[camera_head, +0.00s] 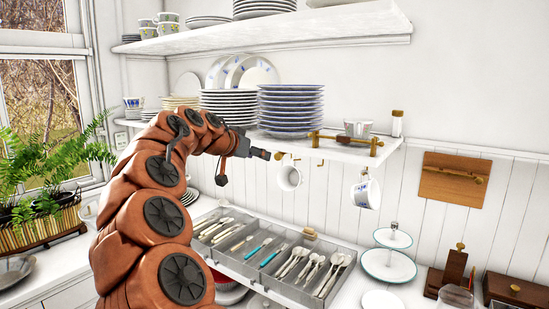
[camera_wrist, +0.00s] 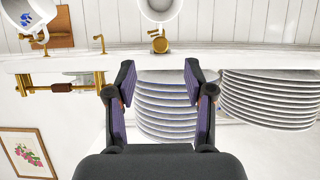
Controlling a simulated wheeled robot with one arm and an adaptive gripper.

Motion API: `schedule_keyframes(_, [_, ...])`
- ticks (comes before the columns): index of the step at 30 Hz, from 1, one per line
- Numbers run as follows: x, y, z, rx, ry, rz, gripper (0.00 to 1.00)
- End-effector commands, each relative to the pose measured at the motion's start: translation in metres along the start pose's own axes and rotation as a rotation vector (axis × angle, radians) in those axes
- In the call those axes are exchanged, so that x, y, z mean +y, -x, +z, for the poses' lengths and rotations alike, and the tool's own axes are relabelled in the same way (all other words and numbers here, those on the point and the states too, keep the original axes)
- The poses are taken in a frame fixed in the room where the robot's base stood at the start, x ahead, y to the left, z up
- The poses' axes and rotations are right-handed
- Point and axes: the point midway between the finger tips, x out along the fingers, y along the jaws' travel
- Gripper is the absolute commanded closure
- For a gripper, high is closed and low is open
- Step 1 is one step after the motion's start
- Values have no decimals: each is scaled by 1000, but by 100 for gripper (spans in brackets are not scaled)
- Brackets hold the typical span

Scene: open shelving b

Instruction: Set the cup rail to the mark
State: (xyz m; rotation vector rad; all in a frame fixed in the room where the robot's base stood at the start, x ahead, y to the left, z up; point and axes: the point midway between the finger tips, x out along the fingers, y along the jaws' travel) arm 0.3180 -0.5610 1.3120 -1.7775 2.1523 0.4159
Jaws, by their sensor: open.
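The cup rail is not clearly told apart from the shelf edge. Brass fittings show there: a round knob (camera_head: 279,155) under the edge, hooks with two hanging cups, and a brass bar with a wooden grip (camera_head: 340,138) on top. The white cup (camera_head: 289,177) hangs near the knob; the patterned cup (camera_head: 366,193) hangs further right. My gripper (camera_head: 260,153) is at the shelf's front edge, left of the knob. In the upside-down wrist view my gripper (camera_wrist: 160,78) is open and empty, with the knob (camera_wrist: 159,44) beyond its fingertips. I cannot make out a mark.
Plate stacks (camera_head: 291,109) and a small cup (camera_head: 358,128) stand on the shelf (camera_head: 350,152). Below is a cutlery tray (camera_head: 345,262); a tiered stand (camera_head: 389,262) is to its right. A plant (camera_head: 45,170) is at left. Open air lies before the shelf.

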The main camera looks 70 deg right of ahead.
Motion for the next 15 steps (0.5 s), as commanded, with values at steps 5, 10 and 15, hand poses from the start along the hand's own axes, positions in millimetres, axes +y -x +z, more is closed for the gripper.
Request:
schedule_keyframes(5, [0, -20, -10, 33, -23, 12, 47])
schedule_keyframes(10, [0, -30, -14, 40, -29, 14, 47])
schedule_keyframes(15, [1, -50, -16, 39, -29, 17, 47])
